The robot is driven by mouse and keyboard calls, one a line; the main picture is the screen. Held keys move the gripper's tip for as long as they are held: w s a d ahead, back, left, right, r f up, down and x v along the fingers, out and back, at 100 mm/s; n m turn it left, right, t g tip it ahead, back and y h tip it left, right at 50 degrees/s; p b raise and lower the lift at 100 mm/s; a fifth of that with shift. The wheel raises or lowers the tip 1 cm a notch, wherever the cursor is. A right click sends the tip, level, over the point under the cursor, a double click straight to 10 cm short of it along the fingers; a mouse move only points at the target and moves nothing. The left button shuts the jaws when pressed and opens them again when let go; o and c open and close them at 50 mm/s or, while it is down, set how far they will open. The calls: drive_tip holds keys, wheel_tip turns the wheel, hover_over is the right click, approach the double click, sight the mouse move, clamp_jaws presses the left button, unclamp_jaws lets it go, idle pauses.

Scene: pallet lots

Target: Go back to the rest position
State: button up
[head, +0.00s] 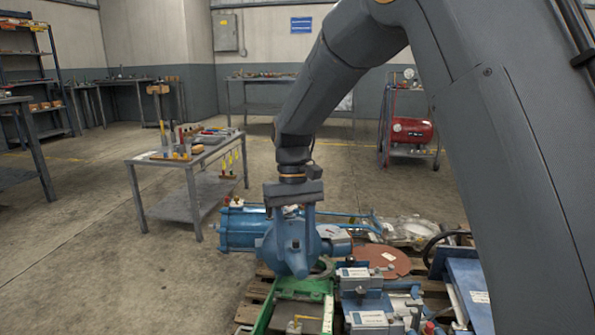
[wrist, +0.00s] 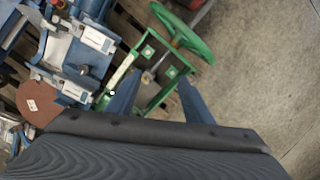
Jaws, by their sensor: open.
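My gripper (wrist: 161,82) is open, with its two blue-grey fingers spread apart and nothing visible between their tips. In the head view my gripper (head: 293,222) points down over the pallet load, in front of or close above a blue rounded machine part (head: 292,248); the similar colours blur where one ends. In the wrist view a green frame (wrist: 148,58) lies below and beyond the fingers. Whether the fingers touch anything cannot be told.
Machine parts crowd the wooden pallet (head: 250,307), including a blue cylinder (head: 240,228), a brown disc (head: 385,260) and a green handwheel (wrist: 183,28). A tool table (head: 158,163) stands behind left. A red compressor (head: 413,131) stands behind right. Floor at left is clear.

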drive_tip(key=s+r+n+t+y, duration=0.1)
drive_tip(key=s+r+t+y, duration=0.15)
drive_tip(key=s, duration=2.65)
drive_tip(key=d+r+m+h+p, duration=0.1)
drive_tip(key=d+r+m+p, duration=0.1)
drive_tip(key=d+r+p, duration=0.8)
drive_tip(key=d+r+m+h+p, duration=0.1)
drive_tip(key=d+r+m+p, duration=0.2)
drive_tip(key=d+r+p, duration=0.6)
wheel_tip(320, 180, up, 6)
drive_tip(key=p, duration=1.4)
drive_tip(key=shift+d+r+m+p, duration=0.15)
drive_tip(key=shift+d+m+p, duration=0.15)
drive_tip(key=shift+d, duration=0.1)
